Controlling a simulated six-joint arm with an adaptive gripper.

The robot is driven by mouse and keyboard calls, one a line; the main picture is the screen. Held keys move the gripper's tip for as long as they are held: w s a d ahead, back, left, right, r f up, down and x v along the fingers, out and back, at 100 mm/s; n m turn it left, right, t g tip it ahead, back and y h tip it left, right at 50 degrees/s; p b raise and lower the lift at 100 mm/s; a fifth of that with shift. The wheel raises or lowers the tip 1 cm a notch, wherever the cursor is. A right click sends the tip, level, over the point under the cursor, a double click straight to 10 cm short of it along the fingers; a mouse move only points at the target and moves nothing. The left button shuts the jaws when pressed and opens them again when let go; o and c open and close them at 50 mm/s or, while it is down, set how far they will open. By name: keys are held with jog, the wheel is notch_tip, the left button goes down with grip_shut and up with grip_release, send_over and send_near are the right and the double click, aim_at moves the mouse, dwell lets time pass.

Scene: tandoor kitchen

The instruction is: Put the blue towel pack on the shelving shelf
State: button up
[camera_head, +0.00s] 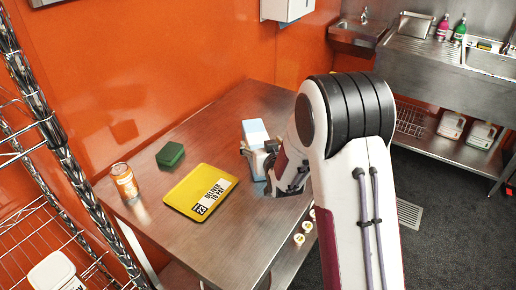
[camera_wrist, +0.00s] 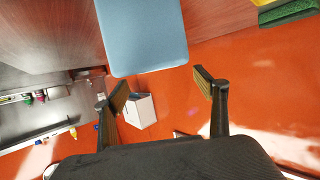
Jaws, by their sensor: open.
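The blue towel pack (camera_head: 255,131) is a light blue block standing on the steel table, partly hidden behind my gripper (camera_head: 262,150) in the head view. In the wrist view the blue towel pack (camera_wrist: 146,35) lies just ahead of my gripper (camera_wrist: 163,88). The two fingers are spread apart, with the pack's near end lined up with the gap between them. I cannot tell whether a finger touches it. The wire shelving (camera_head: 52,130) stands at the left edge of the head view, with a wire shelf (camera_head: 25,235) low down.
On the steel table (camera_head: 215,125) are a yellow mailer (camera_head: 190,190), a green sponge block (camera_head: 170,154) and an orange can (camera_head: 125,181). Small white-lidded items (camera_head: 303,232) sit below its right edge. Orange wall behind.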

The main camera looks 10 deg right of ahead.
aim_at(259, 139)
jog(key=shift+f+x, duration=0.25)
jog(key=shift+x, duration=2.2)
jog(key=shift+d, duration=0.1)
jog(key=shift+r, duration=0.1)
jog(key=c, duration=1.6)
jog(key=shift+r, duration=0.2)
notch_tip(259, 139, up, 10)
jog(key=shift+f, duration=0.15)
